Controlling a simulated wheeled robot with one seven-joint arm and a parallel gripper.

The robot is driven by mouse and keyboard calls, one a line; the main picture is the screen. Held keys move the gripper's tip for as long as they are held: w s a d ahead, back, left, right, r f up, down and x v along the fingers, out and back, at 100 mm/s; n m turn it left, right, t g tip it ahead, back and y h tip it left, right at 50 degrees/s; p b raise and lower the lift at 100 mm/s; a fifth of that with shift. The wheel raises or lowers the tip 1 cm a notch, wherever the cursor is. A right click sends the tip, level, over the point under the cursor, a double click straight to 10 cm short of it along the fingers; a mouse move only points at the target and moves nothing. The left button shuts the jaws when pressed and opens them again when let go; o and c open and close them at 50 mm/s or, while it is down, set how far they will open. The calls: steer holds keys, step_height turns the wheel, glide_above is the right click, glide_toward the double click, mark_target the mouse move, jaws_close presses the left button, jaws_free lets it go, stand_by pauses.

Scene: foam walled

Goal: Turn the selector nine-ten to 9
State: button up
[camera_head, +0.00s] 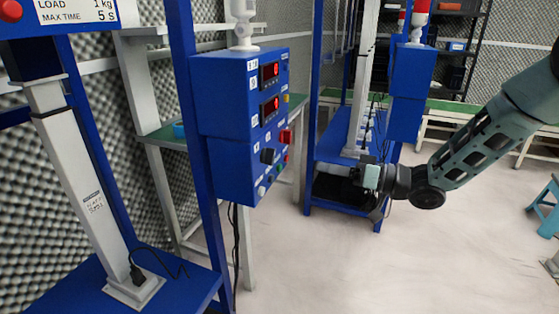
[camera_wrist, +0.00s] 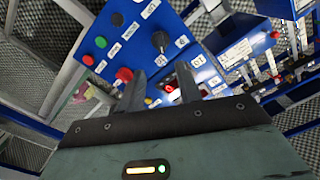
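The blue control box (camera_head: 240,115) hangs on a blue post in the head view, with displays, buttons and a black selector knob (camera_head: 268,155) on its lower front. In the wrist view a black knob (camera_wrist: 160,41) stands out from the blue panel (camera_wrist: 140,50), beyond the fingertips.
A red button (camera_head: 286,137) sits close to the knob, and it also shows in the wrist view (camera_wrist: 124,74). A second blue stand (camera_head: 340,150) is behind my gripper. The pale floor (camera_head: 330,260) in front is clear.

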mark_target(270, 157)
steer(key=x, duration=1.3)
steer(key=shift+b, duration=0.3)
steer(key=shift+a, duration=0.15)
jaws_close()
